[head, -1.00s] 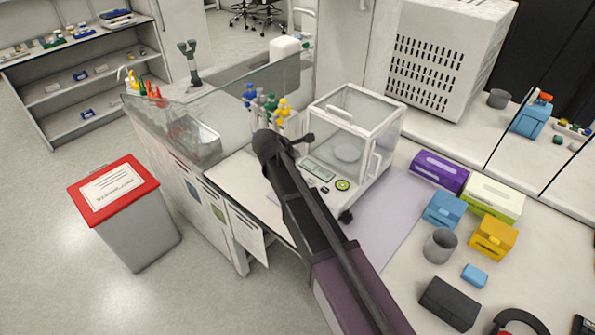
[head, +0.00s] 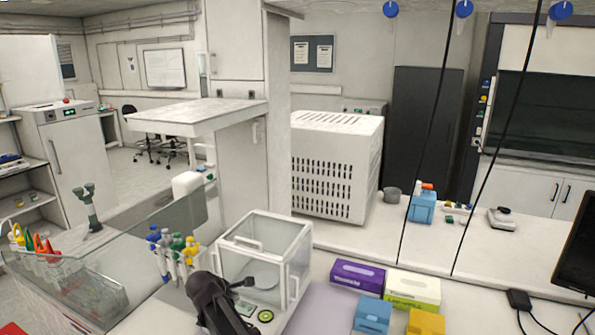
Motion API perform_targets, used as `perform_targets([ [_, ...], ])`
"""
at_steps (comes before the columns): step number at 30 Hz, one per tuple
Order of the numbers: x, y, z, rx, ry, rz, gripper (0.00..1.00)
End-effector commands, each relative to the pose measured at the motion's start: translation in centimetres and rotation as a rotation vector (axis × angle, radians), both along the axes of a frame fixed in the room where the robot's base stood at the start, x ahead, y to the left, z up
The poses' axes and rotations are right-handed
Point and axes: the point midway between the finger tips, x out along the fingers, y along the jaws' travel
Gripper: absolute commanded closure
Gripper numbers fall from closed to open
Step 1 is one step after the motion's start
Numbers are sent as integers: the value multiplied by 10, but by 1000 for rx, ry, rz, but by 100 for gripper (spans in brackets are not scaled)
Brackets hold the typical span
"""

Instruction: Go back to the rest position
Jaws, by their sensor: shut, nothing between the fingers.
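Part of my own dark arm (head: 212,300) rises from the bottom edge of the head view, left of centre. It ends in a rounded dark joint with a small knob to its right, in front of the glass-walled balance (head: 265,245). No gripper fingers can be made out, so my gripper does not show. Nothing held can be seen.
Coloured-top pipettes (head: 172,250) stand left of the balance. A purple box (head: 357,275), a green-white box (head: 413,288), a blue box (head: 372,315) and a yellow box (head: 426,321) sit to the right. A white vented cabinet (head: 336,165) stands behind.

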Motion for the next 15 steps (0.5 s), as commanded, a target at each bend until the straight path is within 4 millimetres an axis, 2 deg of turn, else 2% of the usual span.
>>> perform_targets([
  [1, -3, -22, -2, 29, 10, -55, 100],
  [6, -10, -84, -12, 146, 49, -264, 100],
  [15, -35, -179, -26, 333, 102, -629, 100],
])
